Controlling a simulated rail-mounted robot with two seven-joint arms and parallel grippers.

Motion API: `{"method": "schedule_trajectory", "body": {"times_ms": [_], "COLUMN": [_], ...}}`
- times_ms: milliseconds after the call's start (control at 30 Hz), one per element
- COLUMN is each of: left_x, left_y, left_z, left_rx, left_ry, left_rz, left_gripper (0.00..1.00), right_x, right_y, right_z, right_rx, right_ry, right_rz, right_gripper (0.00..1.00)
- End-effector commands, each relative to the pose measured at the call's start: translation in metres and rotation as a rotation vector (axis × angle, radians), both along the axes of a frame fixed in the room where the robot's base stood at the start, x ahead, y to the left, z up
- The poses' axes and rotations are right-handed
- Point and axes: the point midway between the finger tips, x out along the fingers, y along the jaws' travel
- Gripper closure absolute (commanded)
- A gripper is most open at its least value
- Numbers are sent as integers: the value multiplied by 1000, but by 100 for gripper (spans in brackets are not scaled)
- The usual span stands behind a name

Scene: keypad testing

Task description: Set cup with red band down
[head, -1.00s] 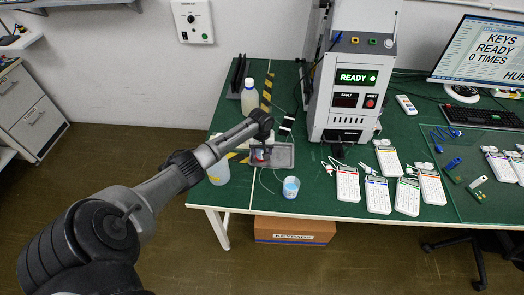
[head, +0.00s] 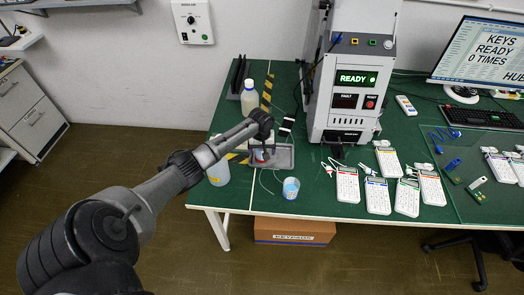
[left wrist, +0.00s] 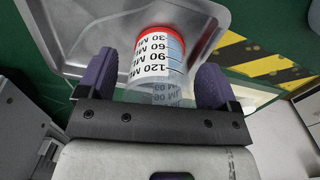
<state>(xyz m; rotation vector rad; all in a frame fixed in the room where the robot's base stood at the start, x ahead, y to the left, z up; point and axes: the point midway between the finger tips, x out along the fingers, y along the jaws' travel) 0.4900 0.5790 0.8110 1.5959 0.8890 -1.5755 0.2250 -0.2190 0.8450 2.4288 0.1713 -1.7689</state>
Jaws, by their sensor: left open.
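The cup with the red band (left wrist: 160,58) is clear with black millilitre marks. In the left wrist view it stands between the two purple fingers of my left gripper (left wrist: 157,78), with a gap on each side. The red band is at its far end, over the grey metal tray (left wrist: 75,20). In the head view a bit of the cup's red (head: 259,155) shows below my left gripper (head: 262,148), at the tray's (head: 284,163) left part; the arm hides most of it. The left gripper is open. My right gripper is not in view.
A cup with blue contents (head: 291,188) stands just in front of the tray. A squat bottle (head: 219,173) is left of it and a tall bottle (head: 249,100) behind. The test machine (head: 343,100) stands to the right. Yellow-black tape (left wrist: 270,62) runs beside the tray.

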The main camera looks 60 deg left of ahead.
Motion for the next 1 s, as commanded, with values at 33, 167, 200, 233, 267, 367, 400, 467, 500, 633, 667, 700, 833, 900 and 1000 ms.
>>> {"method": "schedule_trajectory", "body": {"times_ms": [33, 167, 200, 233, 267, 367, 400, 467, 500, 633, 667, 700, 833, 900, 1000], "left_x": [0, 0, 0, 0, 0, -1, -1, -1, -1, -1, -1, -2, -2, -2, -2], "left_y": [1, 1, 1, 1, 1, 1, 1, 1, 1, 1, 1, 1, 1, 1, 1], "left_z": [10, 33, 41, 47, 53, 71, 77, 86, 92, 106, 108, 110, 115, 116, 116], "left_rx": [1, 2, 2, 2, 1, 0, -1, -1, 0, -1, 0, 0, -1, -1, -1], "left_ry": [-3, -2, -3, -3, -3, -2, -3, -2, -2, -1, -1, -1, 1, 1, 1], "left_rz": [0, -2, -2, -2, -1, 0, -1, -1, -1, 0, 0, 0, 0, 0, 0], "left_gripper": [15, 15, 15, 15, 15, 15, 15, 15, 15, 15, 15, 15, 15, 15, 15], "right_x": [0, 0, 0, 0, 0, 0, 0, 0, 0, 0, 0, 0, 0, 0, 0], "right_y": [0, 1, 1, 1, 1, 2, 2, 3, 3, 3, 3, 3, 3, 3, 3], "right_z": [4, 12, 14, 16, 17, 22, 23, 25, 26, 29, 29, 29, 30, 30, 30], "right_rx": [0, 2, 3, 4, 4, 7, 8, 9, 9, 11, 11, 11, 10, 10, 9], "right_ry": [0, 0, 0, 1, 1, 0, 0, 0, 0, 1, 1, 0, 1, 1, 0], "right_rz": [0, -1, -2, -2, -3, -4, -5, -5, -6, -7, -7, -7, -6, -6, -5], "right_gripper": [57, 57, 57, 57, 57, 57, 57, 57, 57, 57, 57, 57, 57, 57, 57]}}
